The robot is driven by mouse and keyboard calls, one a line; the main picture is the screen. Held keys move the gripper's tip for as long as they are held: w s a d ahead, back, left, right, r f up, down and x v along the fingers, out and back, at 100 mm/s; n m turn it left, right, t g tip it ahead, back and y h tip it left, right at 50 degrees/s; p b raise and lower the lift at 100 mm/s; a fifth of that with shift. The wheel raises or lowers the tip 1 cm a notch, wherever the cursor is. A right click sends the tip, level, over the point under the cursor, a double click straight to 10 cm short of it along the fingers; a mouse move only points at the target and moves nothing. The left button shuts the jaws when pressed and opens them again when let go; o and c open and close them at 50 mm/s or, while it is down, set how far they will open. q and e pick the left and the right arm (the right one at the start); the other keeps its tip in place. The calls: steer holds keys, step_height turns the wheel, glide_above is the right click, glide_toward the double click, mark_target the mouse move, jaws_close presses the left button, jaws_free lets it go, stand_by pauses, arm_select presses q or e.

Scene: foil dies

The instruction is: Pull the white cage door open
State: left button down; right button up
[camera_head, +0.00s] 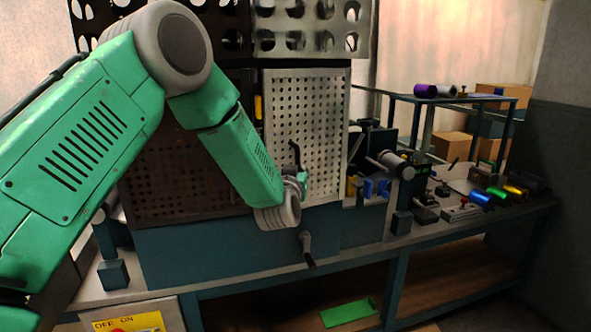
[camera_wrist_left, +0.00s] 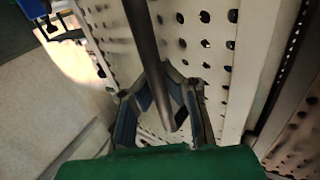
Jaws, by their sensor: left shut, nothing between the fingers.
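The white cage door (camera_head: 325,130) is a pale perforated panel on the machine. It stands next to a dark perforated panel (camera_head: 170,180) and looks closed in the head view. Its holes also fill much of the left wrist view (camera_wrist_left: 205,35). My left gripper (camera_head: 300,182) is at the handle's lower end. My right gripper is not seen.
A lever (camera_head: 307,250) sticks out below the door. Right of the machine, the bench (camera_head: 450,228) holds tools and coloured cylinders (camera_head: 480,198). A rack (camera_head: 460,97) with more cylinders stands behind. A green tray (camera_head: 348,313) lies on the lower shelf.

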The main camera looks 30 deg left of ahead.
arm_select(q)
steer(key=c, duration=2.1)
jaws_free()
steer(key=shift+s+d+f+g+y, duration=0.3)
steer(key=shift+s+d+y, duration=0.05)
steer(key=shift+d+y, duration=0.05)
steer(key=o, duration=0.5)
steer(key=shift+s+d+r, duration=0.15)
steer(key=shift+o, duration=0.2)
steer(key=shift+r, duration=0.1)
steer(key=shift+a+f, duration=0.25)
steer(key=shift+a, duration=0.45)
steer(key=v, duration=1.1)
steer(key=shift+s+f, duration=0.2)
steer(key=shift+s, duration=0.2)
